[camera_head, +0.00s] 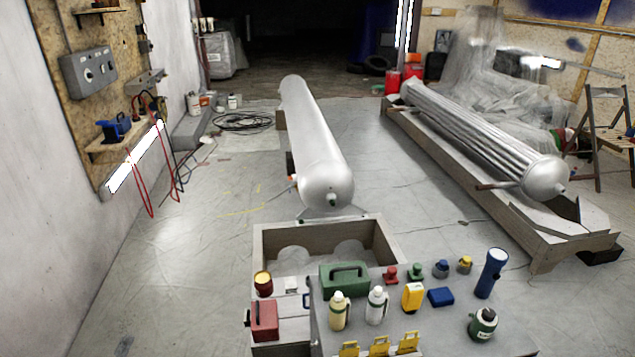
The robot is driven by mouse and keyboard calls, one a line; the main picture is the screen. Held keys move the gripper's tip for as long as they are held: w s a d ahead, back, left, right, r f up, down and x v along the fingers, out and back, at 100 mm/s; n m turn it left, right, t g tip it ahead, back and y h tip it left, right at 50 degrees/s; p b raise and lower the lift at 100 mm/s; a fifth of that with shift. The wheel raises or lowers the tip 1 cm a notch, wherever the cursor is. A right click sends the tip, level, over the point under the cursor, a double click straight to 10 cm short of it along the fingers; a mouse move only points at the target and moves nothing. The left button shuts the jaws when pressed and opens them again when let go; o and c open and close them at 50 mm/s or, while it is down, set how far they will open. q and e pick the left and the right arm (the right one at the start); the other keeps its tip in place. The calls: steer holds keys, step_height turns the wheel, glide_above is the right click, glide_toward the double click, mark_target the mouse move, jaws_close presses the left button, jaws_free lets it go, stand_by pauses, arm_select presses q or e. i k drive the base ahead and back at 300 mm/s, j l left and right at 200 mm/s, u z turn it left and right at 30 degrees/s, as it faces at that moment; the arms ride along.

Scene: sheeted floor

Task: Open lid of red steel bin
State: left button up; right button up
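No object is clearly a red steel bin with a lid. A red box (265,318) with a dark side part sits at the front, left of the grey table. A small dark red can (263,283) with a yellowish top stands behind it. Red containers (393,82) stand far back, near the right-hand tank; their lids are too small to make out. Neither of my grippers is in view.
The grey table (455,335) holds a green case (344,278), bottles, a blue flashlight (491,272) and yellow items. An open wooden crate (270,242) stands behind. Two long silver tanks (318,150) lie beyond.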

mark_target(264, 312)
steer(key=i+j+z, duration=0.1)
steer(key=i+j, duration=0.15)
steer(key=i+j+z, duration=0.1)
steer(key=i+j, duration=0.15)
steer(key=j, duration=0.2)
steer(key=i+j, duration=0.2)
steer(key=j, duration=0.15)
steer(key=i+j+z, duration=0.25)
steer(key=i+j, duration=0.2)
steer(key=j, duration=0.3)
steer(key=i+j+z, duration=0.1)
steer(key=j, duration=0.35)
steer(key=i+j+z, duration=0.1)
steer(key=i+j, duration=0.15)
steer(key=j, duration=0.15)
steer(key=i+j+z, duration=0.1)
steer(key=j, duration=0.35)
steer(key=k+l, duration=0.55)
steer(key=l, duration=0.15)
